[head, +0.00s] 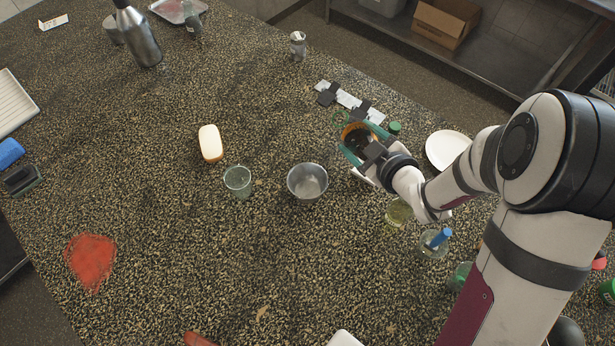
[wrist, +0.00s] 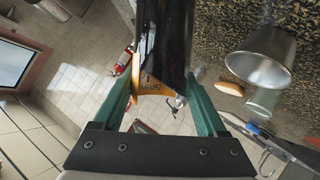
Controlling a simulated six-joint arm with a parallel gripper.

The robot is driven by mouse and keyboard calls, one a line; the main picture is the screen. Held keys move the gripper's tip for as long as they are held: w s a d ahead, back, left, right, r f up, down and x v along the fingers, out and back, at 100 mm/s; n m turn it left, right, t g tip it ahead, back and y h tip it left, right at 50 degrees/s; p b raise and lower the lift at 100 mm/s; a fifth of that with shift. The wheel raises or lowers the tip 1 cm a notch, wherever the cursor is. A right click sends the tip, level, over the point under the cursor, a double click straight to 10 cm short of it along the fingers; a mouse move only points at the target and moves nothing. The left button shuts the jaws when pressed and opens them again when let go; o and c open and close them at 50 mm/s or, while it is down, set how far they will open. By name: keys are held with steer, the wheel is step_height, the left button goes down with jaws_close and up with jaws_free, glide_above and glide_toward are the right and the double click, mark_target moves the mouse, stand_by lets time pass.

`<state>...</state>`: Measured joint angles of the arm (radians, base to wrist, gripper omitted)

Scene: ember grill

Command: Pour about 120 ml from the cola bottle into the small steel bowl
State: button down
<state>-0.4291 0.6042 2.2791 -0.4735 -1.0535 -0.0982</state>
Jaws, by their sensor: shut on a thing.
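My gripper (head: 362,141) is shut on the dark cola bottle (wrist: 165,40), which has an orange label, and holds it over the counter to the right of the small steel bowl (head: 307,183). The wrist view shows the bottle between the two green fingers (wrist: 160,80), with one end beyond the top edge. In the head view only a small dark and orange part of the bottle (head: 355,133) shows, so its exact tilt and mouth cannot be told. The bowl also shows at the upper right in the wrist view (wrist: 262,62). No stream of liquid is visible.
A clear glass (head: 238,181) stands left of the bowl, with a pale bread-like block (head: 210,143) behind it. A white plate (head: 447,150) and several glass vessels are near my arm. A grey-white strip (head: 350,101) lies behind the gripper. The front middle is mostly clear.

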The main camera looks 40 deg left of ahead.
mark_target(366, 157)
steer(key=shift+s+f+n, duration=0.1)
steer(key=shift+n, duration=0.3)
steer(key=shift+w+d+f+n+t+h, duration=0.1)
steer(key=shift+w+f+n+t+h, duration=0.1)
steer(key=shift+f+n+t, duration=0.3)
steer(key=shift+w+d+f+n+t+h, duration=0.1)
steer(key=shift+w+f+t+h, duration=0.15)
steer(key=shift+f, duration=0.4)
steer(key=shift+w+d+r+n+t, duration=0.15)
steer(key=shift+w+r+n+t, duration=0.1)
steer(key=shift+r+n+t, duration=0.15)
steer(key=shift+w, duration=0.1)
steer(key=shift+w+d+f+n+t+h, duration=0.15)
steer(key=shift+w+f+n+t+h, duration=0.1)
steer(key=shift+f+n+t, duration=0.3)
steer(key=shift+w+d+f+n+t+h, duration=0.2)
steer(key=shift+f+n+t, duration=0.15)
steer(key=shift+n, duration=0.3)
steer(key=shift+s+a+f+n+t, duration=0.25)
steer(key=shift+s+n+t, duration=0.15)
steer(key=shift+n+t, duration=0.1)
steer(key=shift+f+n+t, duration=0.25)
steer(key=shift+f+n, duration=0.15)
steer(key=shift+w+d+f, duration=0.25)
steer(key=shift+w+d, duration=0.05)
